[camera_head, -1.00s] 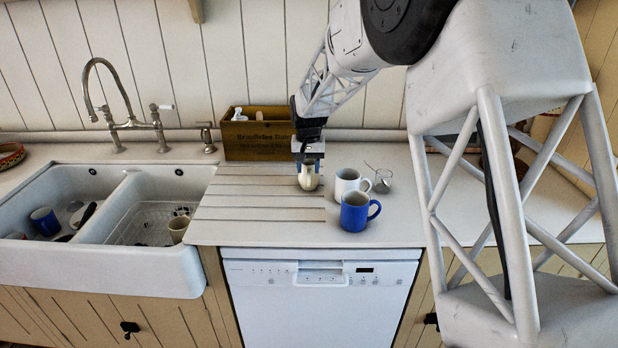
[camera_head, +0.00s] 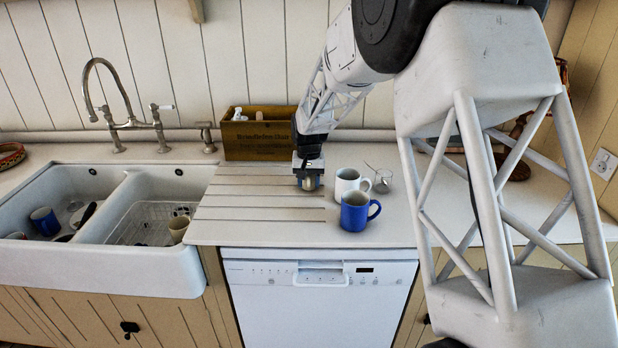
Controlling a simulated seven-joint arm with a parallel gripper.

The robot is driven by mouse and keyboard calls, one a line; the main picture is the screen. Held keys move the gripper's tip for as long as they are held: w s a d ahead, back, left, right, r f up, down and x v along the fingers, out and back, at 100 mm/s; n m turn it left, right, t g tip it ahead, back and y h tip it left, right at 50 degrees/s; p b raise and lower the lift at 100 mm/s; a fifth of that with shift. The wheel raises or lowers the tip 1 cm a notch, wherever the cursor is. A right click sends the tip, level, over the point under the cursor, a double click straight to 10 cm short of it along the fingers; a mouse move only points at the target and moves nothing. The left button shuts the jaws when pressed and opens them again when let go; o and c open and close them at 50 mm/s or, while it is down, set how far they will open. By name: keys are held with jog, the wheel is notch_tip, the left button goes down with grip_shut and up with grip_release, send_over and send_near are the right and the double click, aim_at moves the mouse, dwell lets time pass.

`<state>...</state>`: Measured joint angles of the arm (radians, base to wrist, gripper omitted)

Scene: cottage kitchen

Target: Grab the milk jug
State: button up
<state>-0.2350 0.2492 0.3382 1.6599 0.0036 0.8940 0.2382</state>
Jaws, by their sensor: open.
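A small pale vessel, which looks like the milk jug (camera_head: 309,184), stands on the grooved draining board right of the sink. My gripper (camera_head: 308,179) points straight down over it, with the jaws open and low at its sides. The gripper covers most of the vessel, so its rim and handle are hidden. I cannot tell whether the fingers touch it.
A white mug (camera_head: 347,184) and a blue mug (camera_head: 355,213) stand close to the right of my gripper. A small glass or metal item (camera_head: 382,182) is beyond them. A wooden box (camera_head: 258,140) stands behind; the double sink (camera_head: 110,262) is left.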

grip_shut()
jog(key=shift+r, duration=0.4)
dwell(0.6)
jog(key=shift+r, duration=1.45)
jog(key=s+d, duration=0.1)
jog(key=s, duration=0.6)
jog(key=s+d+r, duration=0.1)
jog(key=s+d, duration=0.1)
jog(key=s, duration=0.6)
jog(key=shift+s+d+r, duration=0.15)
jog(key=shift+d, duration=0.1)
jog(key=shift+s, duration=0.15)
